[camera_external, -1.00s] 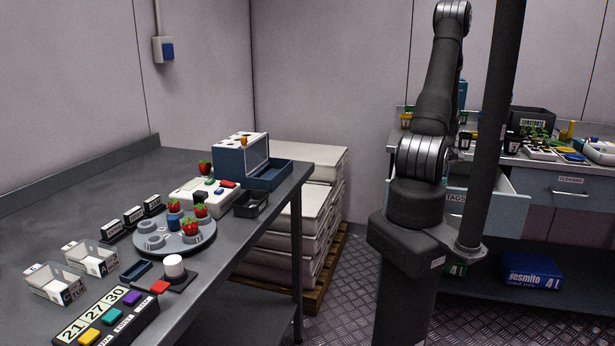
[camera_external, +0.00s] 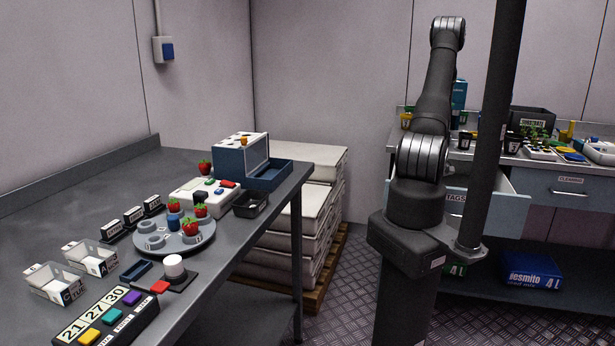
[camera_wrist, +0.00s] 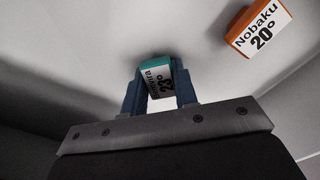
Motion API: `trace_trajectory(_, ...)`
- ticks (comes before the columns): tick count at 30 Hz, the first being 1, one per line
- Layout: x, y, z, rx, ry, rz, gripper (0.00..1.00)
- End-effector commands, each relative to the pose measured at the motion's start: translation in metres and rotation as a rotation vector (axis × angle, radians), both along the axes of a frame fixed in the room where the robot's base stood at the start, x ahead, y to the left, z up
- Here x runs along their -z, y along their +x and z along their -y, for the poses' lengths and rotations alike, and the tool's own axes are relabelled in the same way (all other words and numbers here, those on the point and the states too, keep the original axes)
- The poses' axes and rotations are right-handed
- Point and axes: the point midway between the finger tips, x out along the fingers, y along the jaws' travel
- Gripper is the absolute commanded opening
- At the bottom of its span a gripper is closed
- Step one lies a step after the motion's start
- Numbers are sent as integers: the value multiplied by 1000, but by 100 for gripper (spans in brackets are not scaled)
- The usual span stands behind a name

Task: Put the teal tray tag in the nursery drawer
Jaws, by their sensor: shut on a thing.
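The teal tray tag (camera_wrist: 155,68), with a white label reading 23°, is between the two blue fingers of my gripper (camera_wrist: 160,90) in the wrist view. My gripper is shut on it. Below it is a pale grey surface with darker sides, which looks like a drawer interior. An open drawer (camera_external: 512,208) with a TAGS label shows at the right bench in the external view. My gripper and the teal tag are hidden behind my arm there. I see no drawer labelled nursery.
An orange tag (camera_wrist: 250,26) reading Nobaku 20° lies to the right of the teal tag. A closed drawer labelled CLEANING (camera_external: 585,183) is right of the open one. A dark substrate crate (camera_external: 532,118) and several pots stand on the bench above.

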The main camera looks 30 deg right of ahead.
Motion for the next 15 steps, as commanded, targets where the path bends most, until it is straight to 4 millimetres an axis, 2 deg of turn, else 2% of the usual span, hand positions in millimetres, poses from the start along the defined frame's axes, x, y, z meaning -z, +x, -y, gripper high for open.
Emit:
trace_trajectory(1,2,0,0,0,0,0,5)
trace_trajectory(2,1,0,0,0,0,0,32)
trace_trajectory(4,1,0,0,0,0,0,46)
trace_trajectory(15,-2,0,0,0,0,0,48)
